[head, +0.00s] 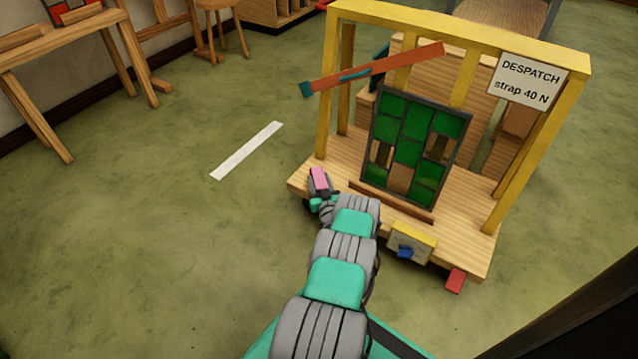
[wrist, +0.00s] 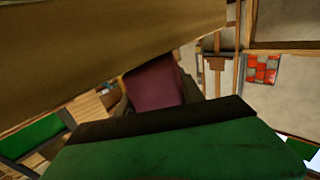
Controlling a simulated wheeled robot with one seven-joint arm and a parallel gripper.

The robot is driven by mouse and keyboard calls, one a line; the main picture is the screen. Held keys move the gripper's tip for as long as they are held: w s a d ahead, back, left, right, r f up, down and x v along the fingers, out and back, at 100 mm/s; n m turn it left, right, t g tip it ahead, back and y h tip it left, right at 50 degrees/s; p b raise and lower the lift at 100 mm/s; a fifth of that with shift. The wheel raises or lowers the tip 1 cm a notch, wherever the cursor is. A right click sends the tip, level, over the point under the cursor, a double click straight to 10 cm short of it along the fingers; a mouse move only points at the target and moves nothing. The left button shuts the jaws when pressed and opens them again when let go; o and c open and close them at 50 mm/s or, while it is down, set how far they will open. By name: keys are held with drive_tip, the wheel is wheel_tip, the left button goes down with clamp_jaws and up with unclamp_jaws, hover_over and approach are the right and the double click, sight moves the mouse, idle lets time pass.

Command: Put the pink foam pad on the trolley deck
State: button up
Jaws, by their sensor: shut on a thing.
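The pink foam pad (head: 319,179) shows in the head view at the front left corner of the trolley deck (head: 470,240). My gripper (head: 319,190) is shut on the pad, at the end of my outstretched arm. In the wrist view the pad (wrist: 154,84) stands between the jaws, dark pink, its lower end hidden by my green gripper body. Whether the pad touches the deck cannot be told. The deck is pale wood under a yellow frame.
A leaded panel of green panes (head: 409,145) stands upright on the deck behind a wooden strip (head: 391,201). An orange bar (head: 375,70) slants across the yellow frame (head: 495,180). A DESPATCH sign (head: 527,82) hangs at right.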

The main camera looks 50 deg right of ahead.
drive_tip(key=shift+f+b, duration=0.25)
drive_tip(key=shift+b, duration=0.05)
drive_tip(key=o, duration=1.3)
drive_tip(key=shift+r, duration=0.1)
drive_tip(key=shift+r+p, duration=0.35)
drive_tip(key=shift+p, duration=0.1)
drive_tip(key=p+v, duration=0.6)
drive_tip(key=v, duration=0.6)
drive_tip(key=shift+f, duration=0.2)
